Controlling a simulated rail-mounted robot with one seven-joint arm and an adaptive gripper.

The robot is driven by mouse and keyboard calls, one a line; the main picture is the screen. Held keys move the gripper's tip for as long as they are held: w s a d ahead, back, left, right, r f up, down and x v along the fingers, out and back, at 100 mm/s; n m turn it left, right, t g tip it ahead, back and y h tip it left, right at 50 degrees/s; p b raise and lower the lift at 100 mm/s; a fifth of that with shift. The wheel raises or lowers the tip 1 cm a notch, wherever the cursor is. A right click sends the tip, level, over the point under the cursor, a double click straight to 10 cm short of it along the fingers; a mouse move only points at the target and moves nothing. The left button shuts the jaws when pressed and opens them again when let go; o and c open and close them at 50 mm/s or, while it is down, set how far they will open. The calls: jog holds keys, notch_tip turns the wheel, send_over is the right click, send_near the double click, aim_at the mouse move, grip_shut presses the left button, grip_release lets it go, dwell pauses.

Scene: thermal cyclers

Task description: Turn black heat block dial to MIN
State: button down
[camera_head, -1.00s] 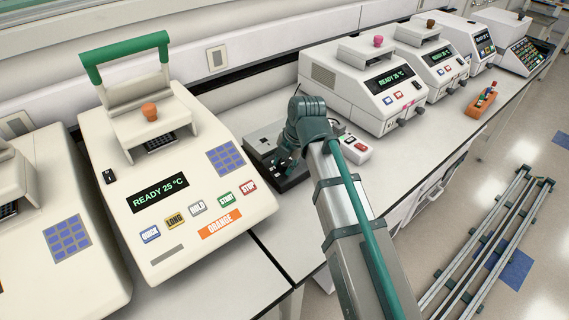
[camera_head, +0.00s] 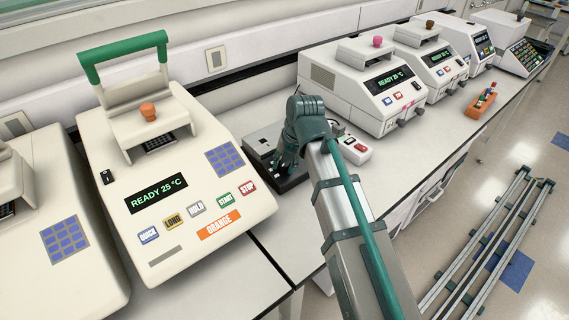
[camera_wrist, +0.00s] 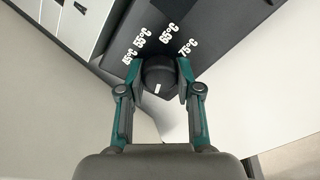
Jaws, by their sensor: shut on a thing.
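The black dial (camera_wrist: 157,80) is on the dark front panel of the heat block (camera_wrist: 215,22), with white labels 45, 55, 65 and 75 °C in an arc above it. A short white mark shows on the dial's lower side, towards the gripper and away from the labels. My gripper (camera_wrist: 160,70) has one finger on each side of the dial and is shut on it. No MIN label can be read. In the head view the heat block (camera_head: 262,141) sits on the bench, and my gripper (camera_head: 286,170) covers the dial.
A cream thermal cycler (camera_head: 190,140) with a green handle stands close on the left. A small box with red and white buttons (camera_head: 356,150) is just right of my wrist. More cyclers (camera_head: 345,85) line the back right. The bench front is clear.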

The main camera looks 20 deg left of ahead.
jog(key=c, duration=0.8)
grip_release()
jog(key=v, duration=1.2)
